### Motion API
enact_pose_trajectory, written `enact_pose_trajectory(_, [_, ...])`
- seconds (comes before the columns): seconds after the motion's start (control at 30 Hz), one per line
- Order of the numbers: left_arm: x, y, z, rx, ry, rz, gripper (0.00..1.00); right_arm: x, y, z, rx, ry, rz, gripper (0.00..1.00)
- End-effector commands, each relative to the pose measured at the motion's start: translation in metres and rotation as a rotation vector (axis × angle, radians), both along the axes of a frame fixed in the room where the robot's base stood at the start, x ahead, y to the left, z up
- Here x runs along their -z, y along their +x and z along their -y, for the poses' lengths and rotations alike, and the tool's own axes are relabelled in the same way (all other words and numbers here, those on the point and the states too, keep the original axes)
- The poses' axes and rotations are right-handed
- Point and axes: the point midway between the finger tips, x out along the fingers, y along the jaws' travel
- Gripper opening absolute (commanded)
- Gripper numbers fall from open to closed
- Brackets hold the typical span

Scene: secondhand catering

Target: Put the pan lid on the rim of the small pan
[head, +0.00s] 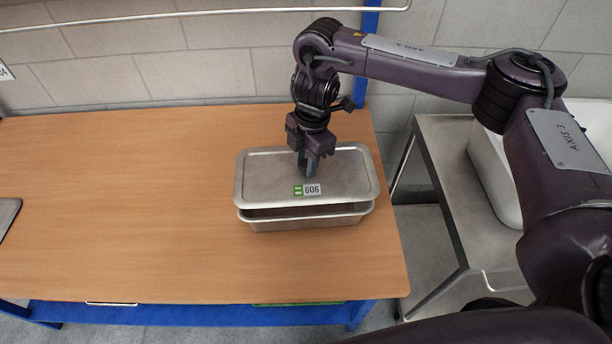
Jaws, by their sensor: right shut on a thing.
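The pan lid (262,178) is a flat grey metal rectangle with rounded corners and a green and white label reading 606 near its front edge. The small pan (305,222) is a metal rectangular pan on the wooden table, directly under the lid. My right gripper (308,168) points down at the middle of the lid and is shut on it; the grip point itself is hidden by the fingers. A dark gap shows between the lid's front edge and the pan's rim; whether they touch elsewhere I cannot tell. My left gripper is out of view.
The wooden table (120,200) is clear to the left of the pan, apart from a grey flat object (7,215) at the left edge. A metal side table (450,190) with a white container (495,175) stands to the right. A tiled wall is behind.

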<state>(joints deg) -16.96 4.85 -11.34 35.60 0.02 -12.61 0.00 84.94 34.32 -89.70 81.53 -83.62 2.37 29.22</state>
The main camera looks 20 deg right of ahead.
Motion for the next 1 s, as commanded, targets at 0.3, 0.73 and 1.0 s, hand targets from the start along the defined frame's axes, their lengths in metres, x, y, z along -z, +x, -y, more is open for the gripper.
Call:
enact_pose_trajectory(0.3, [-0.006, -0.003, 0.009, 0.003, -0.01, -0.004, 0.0, 0.033, 0.0, -0.001, 0.0, 0.0, -0.001, 0.0])
enact_pose_trajectory(0.73, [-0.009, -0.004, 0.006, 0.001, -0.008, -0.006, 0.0, 0.054, 0.001, -0.001, -0.002, 0.001, 0.003, 0.0])
enact_pose_trajectory(1.0, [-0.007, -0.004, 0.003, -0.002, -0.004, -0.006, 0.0, 0.057, 0.0, -0.001, -0.002, 0.0, 0.001, 0.48])
